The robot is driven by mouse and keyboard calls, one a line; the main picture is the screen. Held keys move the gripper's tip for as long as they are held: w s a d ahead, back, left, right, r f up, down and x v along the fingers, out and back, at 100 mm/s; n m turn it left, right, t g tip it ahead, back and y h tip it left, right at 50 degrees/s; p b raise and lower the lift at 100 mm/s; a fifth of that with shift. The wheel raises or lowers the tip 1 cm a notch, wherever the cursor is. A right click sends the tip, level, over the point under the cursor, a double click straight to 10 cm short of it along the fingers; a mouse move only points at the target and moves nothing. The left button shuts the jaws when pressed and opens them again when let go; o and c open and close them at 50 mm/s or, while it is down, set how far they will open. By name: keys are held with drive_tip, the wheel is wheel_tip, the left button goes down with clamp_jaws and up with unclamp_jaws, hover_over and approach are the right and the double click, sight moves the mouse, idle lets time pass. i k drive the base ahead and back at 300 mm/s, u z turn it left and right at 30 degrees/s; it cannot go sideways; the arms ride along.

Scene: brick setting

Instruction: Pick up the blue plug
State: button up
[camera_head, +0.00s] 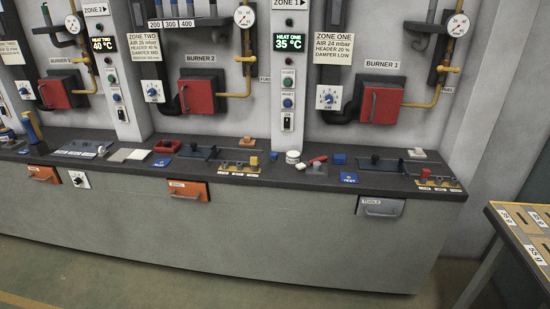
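A small blue block (339,158) sits on the dark counter (300,178), below and left of burner 1. It is the most plug-like blue thing I see, but it is too small to be sure that it is the blue plug. A taller blue piece (30,130) with a yellowish part stands at the far left of the counter. Flat blue tags lie near the front edge (349,178) and further left (161,162). My gripper is not in view.
Beside the blue block lie a red-handled item (316,161) and a white stacked piece (293,157). Black levers on dark plates (375,162) rise from the counter. A separate table (515,232) stands at the right. The floor in front is clear.

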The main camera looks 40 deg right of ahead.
sight(273, 155)
drive_tip(key=u, duration=0.05)
drive_tip(key=i, duration=1)
drive_tip(key=z, duration=0.05)
